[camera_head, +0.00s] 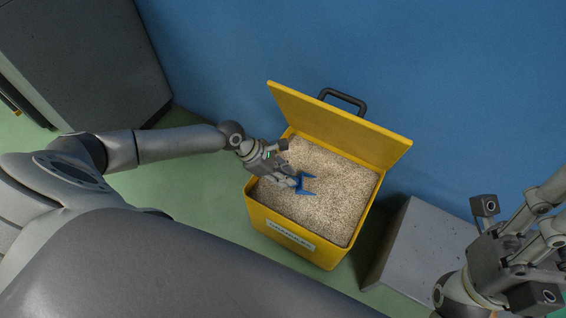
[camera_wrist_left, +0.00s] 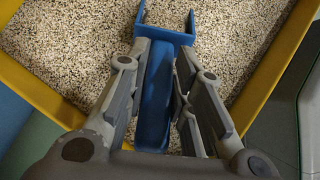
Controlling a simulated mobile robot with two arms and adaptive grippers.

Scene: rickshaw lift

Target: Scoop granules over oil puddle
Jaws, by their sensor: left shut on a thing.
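A yellow bin (camera_head: 300,243) with its lid (camera_head: 335,122) open stands on the floor, filled with beige granules (camera_head: 335,197). My left gripper (camera_head: 291,181) is over the bin's left part, shut on the handle of a blue scoop (camera_head: 306,185). In the left wrist view the scoop (camera_wrist_left: 155,100) lies between the fingers of the left gripper (camera_wrist_left: 160,75), its head at or just above the granules (camera_wrist_left: 75,40). I cannot tell whether it holds granules. My right gripper (camera_head: 500,255) is at the lower right, away from the bin; its fingertips are unclear. No oil puddle shows.
A grey box (camera_head: 425,245) stands right of the bin. A dark grey cabinet (camera_head: 80,55) is at the upper left. A blue wall (camera_head: 440,60) rises behind the bin. Green floor (camera_head: 185,185) is clear left of the bin.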

